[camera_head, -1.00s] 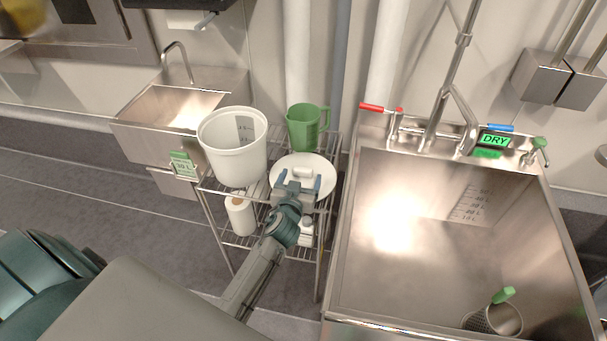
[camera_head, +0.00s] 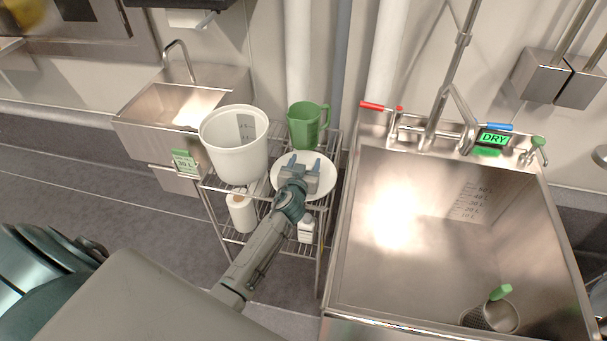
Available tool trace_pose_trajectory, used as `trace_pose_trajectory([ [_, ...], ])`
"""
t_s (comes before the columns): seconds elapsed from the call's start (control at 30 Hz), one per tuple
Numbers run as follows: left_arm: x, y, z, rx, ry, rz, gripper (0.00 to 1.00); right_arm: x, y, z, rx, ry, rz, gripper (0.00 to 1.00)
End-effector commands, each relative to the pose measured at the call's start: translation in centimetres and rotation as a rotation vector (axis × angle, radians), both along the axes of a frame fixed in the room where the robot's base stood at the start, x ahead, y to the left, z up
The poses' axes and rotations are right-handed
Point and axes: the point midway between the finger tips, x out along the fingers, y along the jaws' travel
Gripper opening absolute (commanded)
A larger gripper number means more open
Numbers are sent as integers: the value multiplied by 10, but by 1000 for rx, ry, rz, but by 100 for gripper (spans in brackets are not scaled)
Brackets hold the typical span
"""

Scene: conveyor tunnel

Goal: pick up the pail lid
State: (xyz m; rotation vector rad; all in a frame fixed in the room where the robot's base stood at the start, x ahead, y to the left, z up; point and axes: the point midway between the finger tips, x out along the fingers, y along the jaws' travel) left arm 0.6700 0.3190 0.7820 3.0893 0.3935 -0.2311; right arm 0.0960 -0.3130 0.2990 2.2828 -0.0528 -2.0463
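The white round pail lid (camera_head: 281,182) lies flat on the top shelf of the wire rack, beside the white pail (camera_head: 233,150). My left gripper (camera_head: 304,163) is over the lid, its two blue-grey fingers apart and pointing toward the lid's far side. The gripper and wrist cover the middle of the lid, so the lid's handle is mostly hidden. I cannot tell whether the fingers touch it. My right gripper is not in view.
A green jug (camera_head: 305,127) stands right behind the lid. A paper roll (camera_head: 241,214) and a white bottle (camera_head: 306,229) are on the lower shelf. A large steel sink (camera_head: 430,255) borders the rack's right side; a small basin (camera_head: 165,120) is left.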

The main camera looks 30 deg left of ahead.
Motion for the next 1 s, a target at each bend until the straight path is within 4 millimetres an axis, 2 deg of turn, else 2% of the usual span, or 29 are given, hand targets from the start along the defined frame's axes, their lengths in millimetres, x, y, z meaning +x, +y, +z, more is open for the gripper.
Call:
trace_pose_trajectory([
  [0.03, 0, 0, 0, 0, 0, 0, 47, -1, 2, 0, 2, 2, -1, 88],
  [0.1, 0, 0, 0, 0, 0, 0, 33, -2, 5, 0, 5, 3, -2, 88],
  [0.13, 0, 0, 0, 0, 0, 0, 31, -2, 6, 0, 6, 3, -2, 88],
  [0.43, -2, 0, 1, 0, 0, 0, 31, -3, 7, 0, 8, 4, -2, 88],
  [0.57, -8, -2, 8, -1, 0, 1, 31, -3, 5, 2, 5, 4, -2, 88],
  [0.77, -34, -9, 25, -2, 0, 0, 31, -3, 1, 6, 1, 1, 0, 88],
  [1.0, -86, -22, 52, -3, 0, 0, 31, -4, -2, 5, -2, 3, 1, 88],
])
